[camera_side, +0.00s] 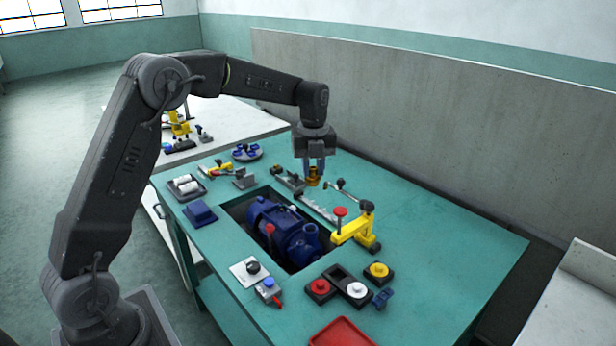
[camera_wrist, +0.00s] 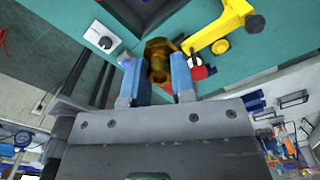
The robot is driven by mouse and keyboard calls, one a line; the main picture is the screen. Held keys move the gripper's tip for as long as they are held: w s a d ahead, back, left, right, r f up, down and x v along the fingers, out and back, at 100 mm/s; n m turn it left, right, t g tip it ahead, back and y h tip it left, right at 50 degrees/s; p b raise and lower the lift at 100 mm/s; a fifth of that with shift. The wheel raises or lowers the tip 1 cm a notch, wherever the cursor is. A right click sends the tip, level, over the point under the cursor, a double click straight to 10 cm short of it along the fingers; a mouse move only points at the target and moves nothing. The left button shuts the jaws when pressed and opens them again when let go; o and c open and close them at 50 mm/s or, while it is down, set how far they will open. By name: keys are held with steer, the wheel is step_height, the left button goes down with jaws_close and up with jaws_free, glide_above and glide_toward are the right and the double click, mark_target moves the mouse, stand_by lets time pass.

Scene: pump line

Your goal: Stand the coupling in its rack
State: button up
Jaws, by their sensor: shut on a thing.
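The coupling is a brass-coloured piece (camera_side: 313,177) between the blue fingers of my gripper (camera_side: 313,167). In the wrist view, the same brass coupling (camera_wrist: 160,58) sits between the two fingertips of my gripper (camera_wrist: 158,82), which are shut on it. It is held in the air over the far side of the teal bench. A long grey notched strip (camera_side: 316,208) lies below and beside it, and a small dark grey holder (camera_side: 289,179) is just to its left. I cannot tell for sure which of these is the rack.
A blue pump (camera_side: 283,228) sits in the bench's rectangular opening. A yellow clamp (camera_side: 356,228) with a red knob stands right of the strip. Round buttons (camera_side: 350,285) and a red tray (camera_side: 342,333) are near the front. The right bench corner is clear.

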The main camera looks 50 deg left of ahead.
steer(key=s+d+m, duration=0.4)
steer(key=d+m, duration=0.1)
steer(key=d, duration=0.9)
steer(key=shift+w+f, duration=0.1)
steer(key=shift+f, duration=8.3)
steer(key=shift+f, duration=0.7)
steer(key=o, duration=0.9)
steer(key=shift+r, duration=0.1)
steer(key=shift+r, duration=2.9)
